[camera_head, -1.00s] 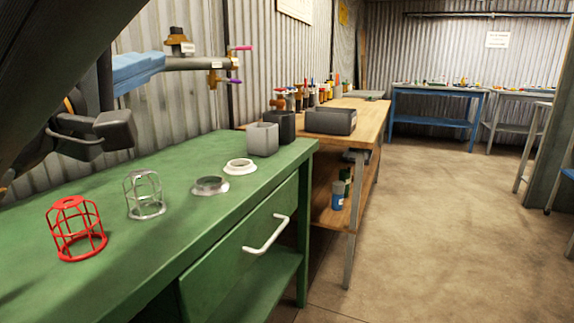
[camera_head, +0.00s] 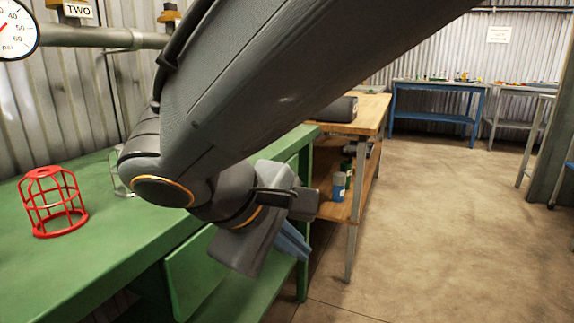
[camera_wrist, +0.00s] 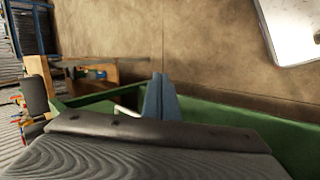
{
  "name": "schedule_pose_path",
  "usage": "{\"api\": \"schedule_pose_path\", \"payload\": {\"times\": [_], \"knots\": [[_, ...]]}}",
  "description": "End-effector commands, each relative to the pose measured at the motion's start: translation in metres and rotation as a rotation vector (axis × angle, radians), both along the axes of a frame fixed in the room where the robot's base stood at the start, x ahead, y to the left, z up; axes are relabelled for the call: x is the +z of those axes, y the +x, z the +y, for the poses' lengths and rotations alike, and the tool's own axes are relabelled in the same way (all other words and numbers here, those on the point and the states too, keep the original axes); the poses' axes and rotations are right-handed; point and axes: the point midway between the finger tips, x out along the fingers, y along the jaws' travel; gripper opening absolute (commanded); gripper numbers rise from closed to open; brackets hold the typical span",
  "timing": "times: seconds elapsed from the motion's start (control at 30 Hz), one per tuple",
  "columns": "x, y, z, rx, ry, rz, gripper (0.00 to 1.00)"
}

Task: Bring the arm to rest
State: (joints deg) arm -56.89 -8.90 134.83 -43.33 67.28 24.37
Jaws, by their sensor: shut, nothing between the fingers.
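My gripper (camera_head: 292,240) hangs at the end of my folded arm, in front of the green bench's front edge in the head view. Its blue fingers are together with nothing between them. They point down and to the right, apart from the wooden bench. In the wrist view the blue fingers (camera_wrist: 160,97) stand side by side, with bare floor beyond their tips. My arm crosses the middle of the head view and hides much of the green bench top.
A red wire cage (camera_head: 53,202) stands on the green bench (camera_head: 95,255); a clear cage (camera_head: 121,175) is partly hidden behind my arm. A gauge (camera_head: 17,28) and a pipe sit at the wall. The wooden bench (camera_head: 362,108) stands beyond. Floor (camera_head: 450,230) at the right is clear.

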Motion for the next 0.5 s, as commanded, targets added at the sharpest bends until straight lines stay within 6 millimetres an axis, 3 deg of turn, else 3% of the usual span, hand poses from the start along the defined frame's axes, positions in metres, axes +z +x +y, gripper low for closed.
{"api": "schedule_pose_path", "payload": {"times": [0.03, 0.1, 0.2, 0.5], "knots": [[-0.027, -0.012, -0.010, -0.044, 0.056, 0.082, 0.00], [-0.055, -0.033, -0.013, -0.095, 0.147, 0.190, 0.00], [-0.084, -0.057, -0.010, -0.159, 0.277, 0.302, 0.00], [-0.121, -0.087, 0.013, -0.295, 0.580, 0.443, 0.00]]}}
